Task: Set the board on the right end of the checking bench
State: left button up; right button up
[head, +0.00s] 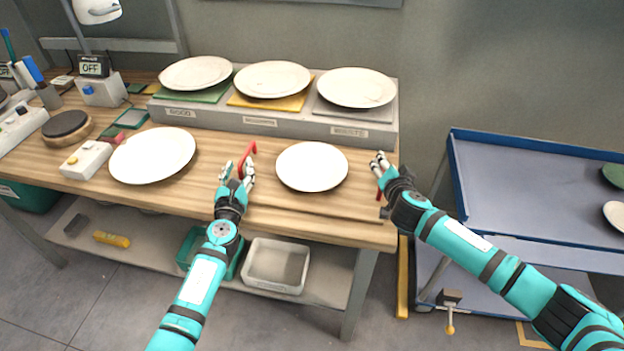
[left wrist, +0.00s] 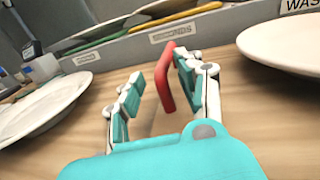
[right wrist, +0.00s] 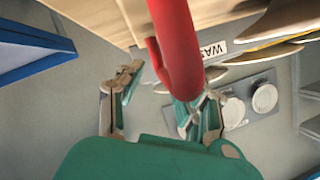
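A wooden board (head: 318,203), close in colour to the bench, shows faintly on the right part of the checking bench (head: 215,205), with a white plate (head: 312,167) on it. A red handle (head: 247,157) stands at its left end. My left gripper (head: 236,172) is open at this handle. In the left wrist view the handle (left wrist: 168,78) lies between the spread fingers (left wrist: 155,95), nearer the right one. My right gripper (head: 380,167) is at the right red handle (head: 379,194), mostly hidden in the head view. In the right wrist view its fingers (right wrist: 162,100) are spread and the handle (right wrist: 178,45) is close.
A grey stand (head: 290,127) at the back holds three plates on coloured mats. Another plate (head: 153,155) lies left on the bench. A blue-edged cart (head: 540,235) stands to the right, across a gap. Bins (head: 277,265) sit on the lower shelf.

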pick_arm(q)
jog(key=shift+s, duration=0.1)
jog(key=shift+s+d, duration=0.1)
jog(key=shift+s, duration=0.2)
pick_arm(e)
jog(key=shift+a, duration=0.1)
jog(key=shift+s+r, duration=0.1)
jog(key=shift+s, duration=0.1)
pick_arm(q)
jog(key=s, duration=1.1)
pick_arm(e)
jog(key=v, duration=1.1)
jog(key=shift+s, duration=0.35)
pick_arm(q)
jog(key=shift+s, duration=0.1)
